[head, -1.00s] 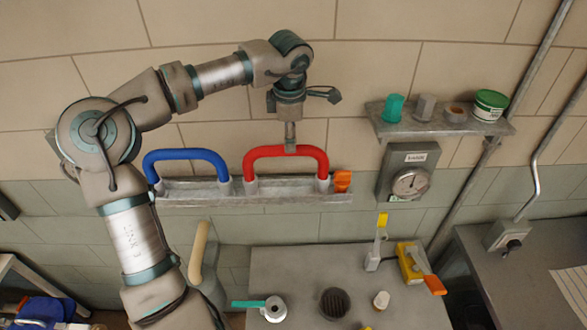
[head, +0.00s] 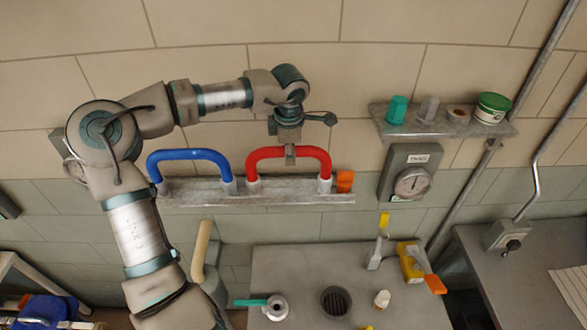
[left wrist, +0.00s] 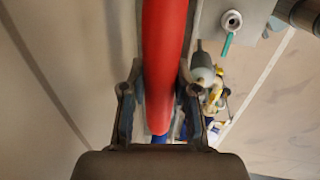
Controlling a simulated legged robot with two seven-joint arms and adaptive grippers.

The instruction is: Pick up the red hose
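The red hose (head: 262,155) is an arch-shaped handle-like piece with pale ends, on a grey metal rail on the tiled wall. My left gripper (head: 290,157) reaches down over the middle of its top bar, fingers pointing down. In the left wrist view, the red hose (left wrist: 165,60) runs between the two fingers of my left gripper (left wrist: 161,85), one finger close on each side. I cannot tell whether the fingers press on it. The hose still sits on the rail. My right gripper is not in view.
A blue hose (head: 188,154) stands on the rail (head: 260,193) just left of the red one. An orange piece (head: 345,181) sits at the rail's right end. A gauge box (head: 408,172) and a small shelf (head: 440,128) are to the right. A grey bench (head: 300,258) lies below.

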